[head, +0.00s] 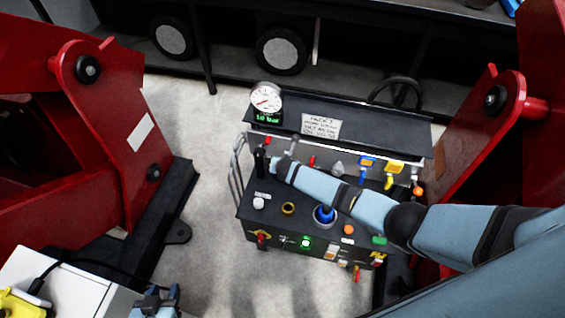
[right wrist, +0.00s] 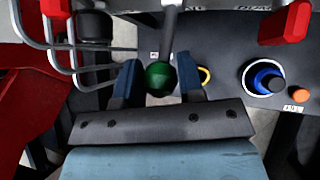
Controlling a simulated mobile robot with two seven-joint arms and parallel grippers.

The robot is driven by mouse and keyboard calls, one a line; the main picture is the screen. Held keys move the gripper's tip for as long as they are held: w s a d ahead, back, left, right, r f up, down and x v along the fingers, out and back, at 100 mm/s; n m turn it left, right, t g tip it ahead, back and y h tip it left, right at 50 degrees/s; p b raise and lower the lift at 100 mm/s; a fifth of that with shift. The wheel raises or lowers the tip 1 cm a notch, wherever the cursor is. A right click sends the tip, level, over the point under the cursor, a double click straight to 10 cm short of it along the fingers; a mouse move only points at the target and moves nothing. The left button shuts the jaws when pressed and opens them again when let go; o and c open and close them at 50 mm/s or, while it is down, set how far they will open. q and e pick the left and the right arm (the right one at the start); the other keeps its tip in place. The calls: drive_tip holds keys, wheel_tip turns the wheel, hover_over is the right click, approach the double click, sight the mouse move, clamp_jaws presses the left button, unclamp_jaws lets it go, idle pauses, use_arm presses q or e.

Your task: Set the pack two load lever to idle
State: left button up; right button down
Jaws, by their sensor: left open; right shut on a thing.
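The hydraulic pack (head: 290,222) stands in the middle of the head view, with a placard (head: 321,126) that seems to read "PACK 2". My right gripper (right wrist: 158,80) has its blue fingers on both sides of a green ball knob (right wrist: 160,74) on a grey lever rod (right wrist: 169,32). It is shut on that knob. In the head view my right arm crosses the pack from the right, with the gripper (head: 274,165) at the pack's left rear; the knob cannot be made out there. My left gripper (head: 157,300) is open and empty at the bottom left.
A round gauge (head: 265,102) with a green display stands at the rear left. A black upright handle (head: 260,160) is close to my right gripper. Blue and yellow valve levers (head: 393,170) sit right of it. Red frames (head: 95,130) flank the pack; clear floor lies left of it.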

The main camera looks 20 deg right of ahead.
drive_tip(key=shift+w+r, duration=0.1)
drive_tip(key=c, duration=0.8)
unclamp_jaws()
drive_tip(key=shift+o, duration=0.2)
drive_tip(key=shift+s+r, duration=0.15)
drive_tip(key=shift+s, duration=0.1)
drive_tip(key=p+v, duration=0.1)
drive_tip(key=v, duration=1.2)
drive_tip(key=shift+p, duration=0.3)
drive_tip(key=shift+r, duration=0.1)
